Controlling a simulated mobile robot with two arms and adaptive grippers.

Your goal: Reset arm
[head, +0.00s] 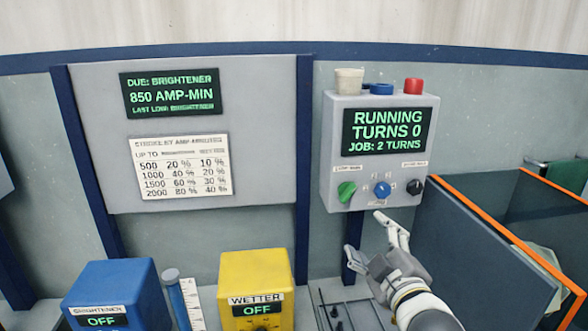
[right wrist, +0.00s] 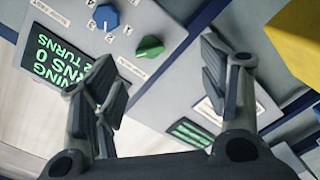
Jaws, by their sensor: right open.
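My right gripper (head: 391,232) is open and empty in the head view, below the grey control box (head: 328,150). In the right wrist view its two fingers (right wrist: 160,90) stand wide apart with nothing between them. The box's screen (head: 389,131) reads "RUNNING TURNS 0 JOB: 2 TURNS". Below the screen are a green knob (head: 346,191), a blue knob (head: 382,189) and a black knob (head: 415,187). The green and blue knobs also show in the right wrist view, apart from the fingers. My left gripper is not in view.
Red (head: 413,85), blue and cream caps sit on top of the box. A blue box (head: 112,285) labelled BRIGHTENER and a yellow box (head: 253,275) labelled WETTER both read OFF. A wall panel shows a dosing chart (head: 180,167). An orange-edged tank (head: 480,260) stands at the right.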

